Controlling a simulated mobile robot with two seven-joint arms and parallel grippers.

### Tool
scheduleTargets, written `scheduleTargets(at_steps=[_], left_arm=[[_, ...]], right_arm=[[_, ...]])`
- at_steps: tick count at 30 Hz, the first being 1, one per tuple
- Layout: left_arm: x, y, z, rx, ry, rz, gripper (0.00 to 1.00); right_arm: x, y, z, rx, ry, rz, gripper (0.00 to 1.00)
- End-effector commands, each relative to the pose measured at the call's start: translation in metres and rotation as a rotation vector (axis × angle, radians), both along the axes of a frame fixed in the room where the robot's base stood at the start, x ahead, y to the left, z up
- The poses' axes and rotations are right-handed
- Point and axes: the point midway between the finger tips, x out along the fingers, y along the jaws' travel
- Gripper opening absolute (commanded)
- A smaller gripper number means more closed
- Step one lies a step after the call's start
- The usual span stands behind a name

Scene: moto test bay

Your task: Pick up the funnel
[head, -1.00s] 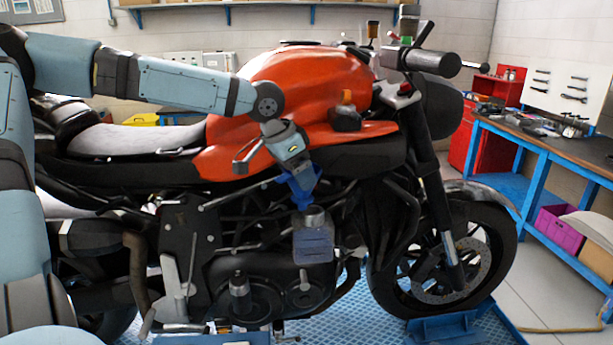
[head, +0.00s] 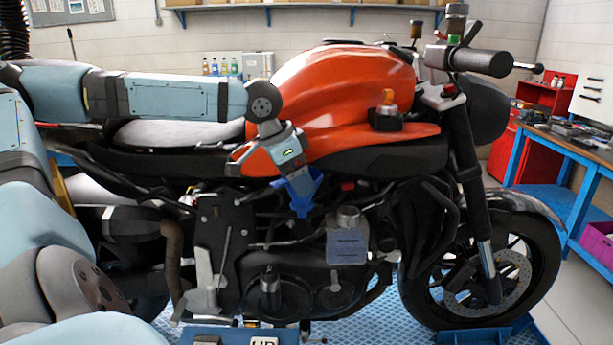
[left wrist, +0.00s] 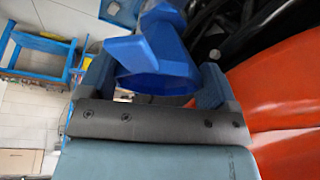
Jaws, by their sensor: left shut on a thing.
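The blue funnel (head: 304,192) is held in my left gripper (head: 292,172) in front of the motorcycle's side, below the orange tank. The gripper is shut on it. The funnel is tilted, its narrow end pointing down, and is clear of the bluish see-through container (head: 348,246) to its right. In the left wrist view the funnel (left wrist: 150,62) sits between the two fingers (left wrist: 153,88), its wide mouth towards the camera. My right gripper is not in view.
The motorcycle's orange tank (head: 335,95) is close behind my left arm. A small black item with an orange top (head: 387,112) sits on the tank's side. A blue workbench (head: 545,150) stands at the right. A blue stand (head: 235,336) is at the bottom.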

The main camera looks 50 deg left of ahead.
Motion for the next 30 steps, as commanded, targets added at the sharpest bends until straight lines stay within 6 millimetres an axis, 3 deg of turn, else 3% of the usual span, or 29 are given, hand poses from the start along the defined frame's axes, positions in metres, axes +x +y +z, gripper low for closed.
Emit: scheduleTargets(at_steps=[15, 22, 30], left_arm=[[-0.056, 0.018, 0.000, 0.001, -0.002, 0.001, 0.61], [-0.065, 0.021, 0.005, -0.002, -0.001, 0.001, 0.61], [-0.065, 0.021, 0.024, -0.002, -0.001, 0.001, 0.61]], right_arm=[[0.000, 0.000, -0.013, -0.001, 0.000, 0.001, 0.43], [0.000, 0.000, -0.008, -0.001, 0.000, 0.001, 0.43], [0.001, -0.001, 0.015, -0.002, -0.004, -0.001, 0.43]])
